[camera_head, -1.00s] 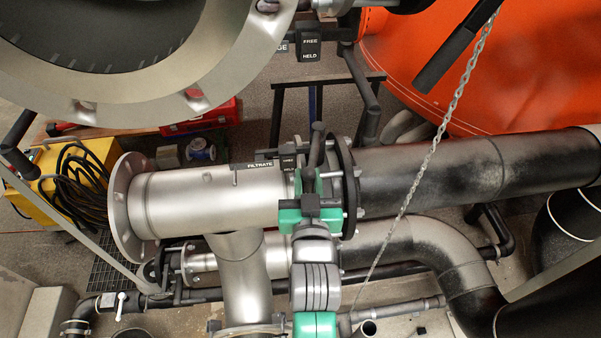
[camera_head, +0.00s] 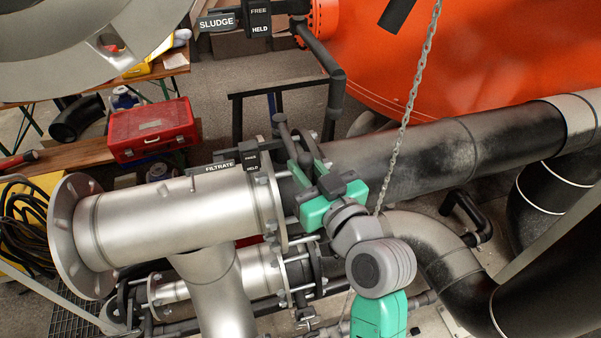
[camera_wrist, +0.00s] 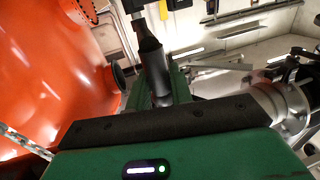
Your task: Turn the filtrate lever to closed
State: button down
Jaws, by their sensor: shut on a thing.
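The filtrate lever (camera_head: 284,133) is a dark handle at the flanged joint of the steel pipe. It leans up and left in the head view. My green gripper (camera_head: 301,164) is shut on it, with one finger on each side. In the wrist view the dark lever (camera_wrist: 154,68) stands between the two green fingers of my gripper (camera_wrist: 156,88). The FILTRATE label (camera_head: 220,168) sits left of the lever, beside a small FREE/HELD sign (camera_head: 251,161). The lever's pivot is hidden behind my gripper.
A hanging chain (camera_head: 411,110) runs just right of my gripper. The blackened pipe (camera_head: 420,150) extends right from the joint. A SLUDGE label (camera_head: 216,22) is at the top. A red toolbox (camera_head: 152,130) and an orange tank (camera_head: 480,50) stand behind.

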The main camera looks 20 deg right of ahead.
jog(key=shift+r, duration=0.65)
jog(key=c, duration=1.4)
grip_release()
jog(key=shift+c, duration=0.2)
jog(key=shift+o, duration=0.7)
jog(key=shift+w+d, duration=0.15)
jog(key=shift+w, duration=0.05)
jog(key=shift+s+f, duration=0.2)
jog(key=shift+f, duration=0.05)
jog(key=b+v, duration=0.1)
jog(key=v, duration=0.6)
jog(key=shift+s+b, duration=0.3)
jog(key=shift+s, duration=0.05)
